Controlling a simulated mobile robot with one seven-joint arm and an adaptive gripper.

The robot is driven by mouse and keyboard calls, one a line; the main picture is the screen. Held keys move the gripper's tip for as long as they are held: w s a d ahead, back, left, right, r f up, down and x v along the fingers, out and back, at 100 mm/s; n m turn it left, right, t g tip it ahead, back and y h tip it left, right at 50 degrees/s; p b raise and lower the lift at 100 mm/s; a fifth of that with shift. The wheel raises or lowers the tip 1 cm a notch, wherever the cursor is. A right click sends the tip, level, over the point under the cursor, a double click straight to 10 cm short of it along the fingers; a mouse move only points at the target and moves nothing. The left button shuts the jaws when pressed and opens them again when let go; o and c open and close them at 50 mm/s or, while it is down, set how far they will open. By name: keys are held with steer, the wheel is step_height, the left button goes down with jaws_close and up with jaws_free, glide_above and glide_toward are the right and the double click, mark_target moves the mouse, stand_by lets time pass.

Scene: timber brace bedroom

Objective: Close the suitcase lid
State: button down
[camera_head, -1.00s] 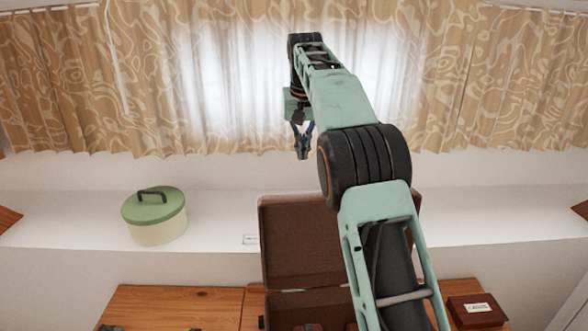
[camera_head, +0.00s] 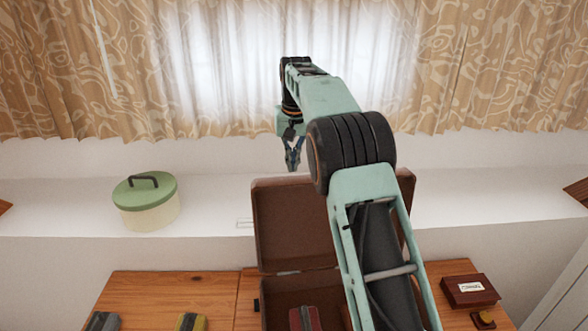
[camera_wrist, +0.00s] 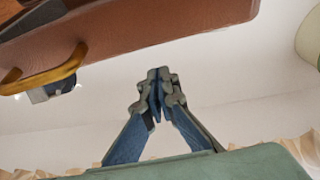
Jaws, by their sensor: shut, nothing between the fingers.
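The brown suitcase stands open on the wooden table, its lid (camera_head: 290,225) raised upright at the back. Its base (camera_head: 285,293) lies in front, partly hidden by my arm, with a dark red item (camera_head: 305,318) inside. My gripper (camera_head: 293,168) is shut and empty, pointing down just above and behind the lid's top edge. In the wrist view, the shut fingertips (camera_wrist: 158,75) are apart from the brown lid (camera_wrist: 150,22), which crosses the top of the picture. A brass-coloured handle (camera_wrist: 45,72) hangs at the lid's edge there.
A green-lidded cream box (camera_head: 147,203) stands on the white ledge (camera_head: 215,205) at left. A small dark red box (camera_head: 470,290) sits on the table at right. Small items (camera_head: 190,322) lie at the front left. Curtains (camera_head: 480,70) hang behind my arm.

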steer(key=s, duration=0.2)
steer(key=shift+s+d+r, duration=0.1)
steer(key=shift+s+d, duration=0.05)
steer(key=shift+s, duration=0.15)
steer(key=shift+s+b, duration=0.1)
steer(key=shift+b, duration=0.3)
